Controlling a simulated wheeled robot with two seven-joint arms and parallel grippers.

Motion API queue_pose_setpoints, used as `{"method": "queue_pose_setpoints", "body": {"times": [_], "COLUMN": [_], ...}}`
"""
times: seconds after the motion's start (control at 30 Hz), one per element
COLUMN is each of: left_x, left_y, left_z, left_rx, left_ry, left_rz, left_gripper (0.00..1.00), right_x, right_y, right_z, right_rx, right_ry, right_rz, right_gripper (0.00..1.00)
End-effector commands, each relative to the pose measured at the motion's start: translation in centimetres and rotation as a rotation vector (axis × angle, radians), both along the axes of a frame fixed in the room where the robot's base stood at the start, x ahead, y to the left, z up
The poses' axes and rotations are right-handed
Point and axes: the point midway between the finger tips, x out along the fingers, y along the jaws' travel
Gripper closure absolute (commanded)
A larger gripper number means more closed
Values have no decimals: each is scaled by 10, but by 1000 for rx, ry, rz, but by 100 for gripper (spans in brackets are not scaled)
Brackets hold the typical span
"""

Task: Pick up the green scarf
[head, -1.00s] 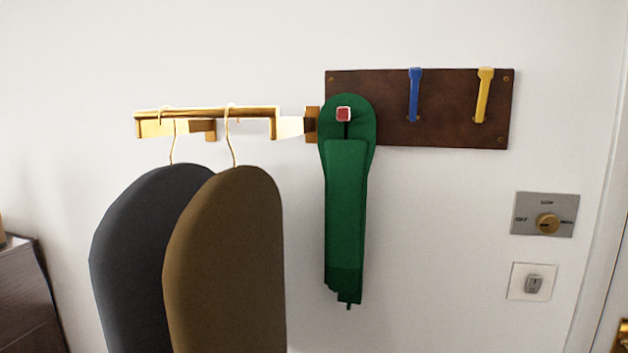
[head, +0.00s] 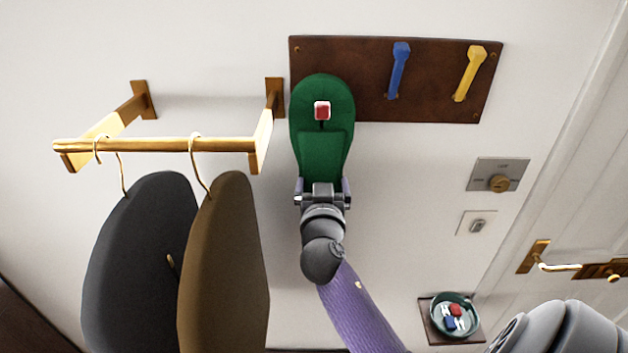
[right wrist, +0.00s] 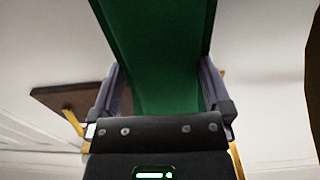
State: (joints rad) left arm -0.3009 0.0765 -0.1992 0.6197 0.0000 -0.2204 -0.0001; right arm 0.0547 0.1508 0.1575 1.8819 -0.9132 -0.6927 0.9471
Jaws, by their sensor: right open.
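The green scarf (head: 322,150) hangs from a red-tipped hook (head: 322,110) on the brown wall board (head: 370,95). My right gripper (head: 323,185) is at the hanging part of the scarf, below the hook, and hides its lower end in the head view. In the right wrist view the scarf (right wrist: 165,50) passes between the two purple fingers (right wrist: 165,90). The fingers stand apart on either side of the cloth, and the jaws are open. My left gripper is in neither view.
A brass rail (head: 150,146) juts from the wall at left, with a grey garment (head: 135,265) and a brown garment (head: 228,270) on hangers. Blue (head: 399,70) and yellow (head: 469,73) hooks are at right. A teal bowl (head: 436,312) stands low at right, near a door.

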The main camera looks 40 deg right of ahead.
Motion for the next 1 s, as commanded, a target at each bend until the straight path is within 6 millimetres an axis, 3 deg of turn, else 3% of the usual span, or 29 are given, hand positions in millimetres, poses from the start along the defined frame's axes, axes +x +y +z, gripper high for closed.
{"method": "queue_pose_setpoints", "body": {"times": [0.07, 0.2, 0.43, 0.83, 1.0], "left_x": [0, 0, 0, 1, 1], "left_y": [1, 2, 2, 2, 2], "left_z": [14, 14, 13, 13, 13], "left_rx": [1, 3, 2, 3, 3], "left_ry": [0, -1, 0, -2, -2], "left_rz": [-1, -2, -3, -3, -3], "left_gripper": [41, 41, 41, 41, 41], "right_x": [14, 30, 32, 32, 32], "right_y": [-10, -22, -24, -24, -24], "right_z": [11, 7, 5, 5, 5], "right_rx": [-4, -2, 0, 0, 0], "right_ry": [0, 1, 1, 1, 1], "right_rz": [0, 2, 3, 3, 3], "right_gripper": [0, 0, 0, 85, 86]}}
